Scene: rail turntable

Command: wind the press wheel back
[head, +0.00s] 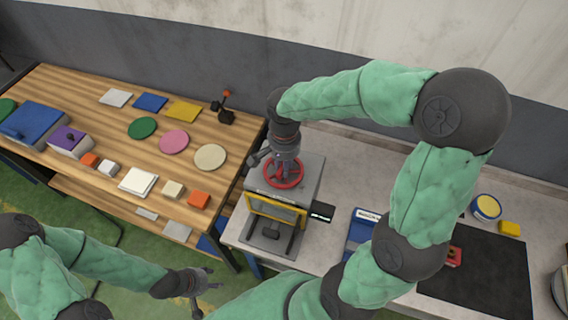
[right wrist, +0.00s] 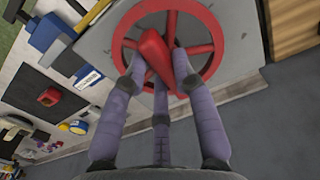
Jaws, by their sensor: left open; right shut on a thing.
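The red press wheel (head: 284,172) lies flat on top of the grey press (head: 313,180), which stands at the left end of the grey bench. My right gripper (head: 279,160) reaches down to the wheel from above. In the right wrist view the wheel (right wrist: 207,77) shows as a red ring with spokes, and my right gripper (right wrist: 160,75) is shut on its red handle (right wrist: 154,50). The press has a yellow frame (head: 276,208) at its front with a dark block below. My left gripper (head: 198,282) is open and empty, low at the left, away from the press.
A wooden table (head: 110,122) at the left holds coloured discs, squares and blocks. A small display (head: 321,212) sits beside the press. A blue item (head: 361,234), a black mat (head: 490,275) and a yellow-topped round tin (head: 486,207) are further right.

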